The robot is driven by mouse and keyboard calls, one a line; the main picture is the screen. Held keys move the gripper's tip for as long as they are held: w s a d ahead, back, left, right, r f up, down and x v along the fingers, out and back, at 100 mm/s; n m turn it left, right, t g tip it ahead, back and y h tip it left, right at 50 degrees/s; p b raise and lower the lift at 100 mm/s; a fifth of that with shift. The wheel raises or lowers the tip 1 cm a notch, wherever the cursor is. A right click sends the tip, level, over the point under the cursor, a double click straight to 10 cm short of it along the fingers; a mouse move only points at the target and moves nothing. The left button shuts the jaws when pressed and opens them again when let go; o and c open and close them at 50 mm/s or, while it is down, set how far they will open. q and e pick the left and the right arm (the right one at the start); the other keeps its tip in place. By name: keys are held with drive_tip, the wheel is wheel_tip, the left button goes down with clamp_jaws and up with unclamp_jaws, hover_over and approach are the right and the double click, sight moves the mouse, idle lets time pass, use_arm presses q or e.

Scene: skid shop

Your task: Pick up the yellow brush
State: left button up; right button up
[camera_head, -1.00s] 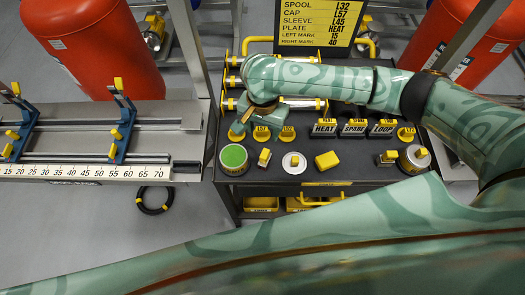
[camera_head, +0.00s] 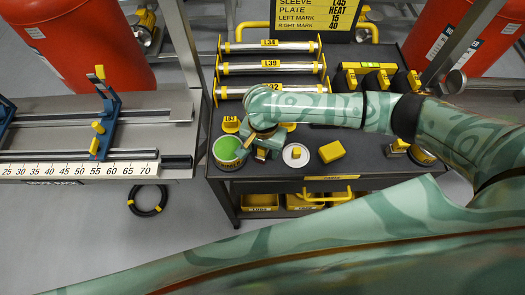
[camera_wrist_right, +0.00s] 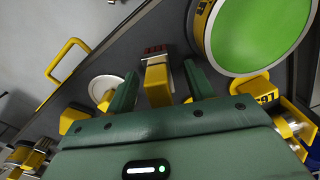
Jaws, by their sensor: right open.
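The yellow brush (camera_wrist_right: 158,82) shows in the right wrist view, with a yellow body and a dark reddish end. It lies on the dark cart top (camera_head: 290,181). My right gripper (camera_wrist_right: 158,74) is open, with one green finger on each side of the brush. I cannot tell whether the fingers touch it. My left gripper is not in view.
A green-topped round tin (camera_head: 229,150) stands close left of the gripper. A white disc with a yellow knob (camera_head: 296,155) and a yellow block (camera_head: 331,151) lie to the right. A rail bench (camera_head: 90,165) stands left.

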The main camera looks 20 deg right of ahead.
drive_tip(key=shift+r, duration=0.1)
clamp_jaws()
drive_tip(key=r+p, duration=0.2)
drive_tip(key=r, duration=0.2)
drive_tip(key=shift+s+r+p, duration=0.2)
drive_tip(key=shift+s+p, duration=0.05)
drive_tip(key=shift+p, duration=0.15)
drive_tip(key=s+d+r+p, duration=0.2)
drive_tip(key=s+r+p, duration=0.1)
drive_tip(key=s, duration=0.3)
drive_tip(key=s+d+r+p, duration=0.2)
drive_tip(key=s+r+p, duration=0.2)
drive_tip(key=s+r, duration=0.1)
drive_tip(key=shift+s+d+r, duration=0.3)
drive_tip(key=shift+s+d, duration=0.1)
drive_tip(key=shift+s, duration=0.5)
drive_tip(key=c, duration=1)
unclamp_jaws()
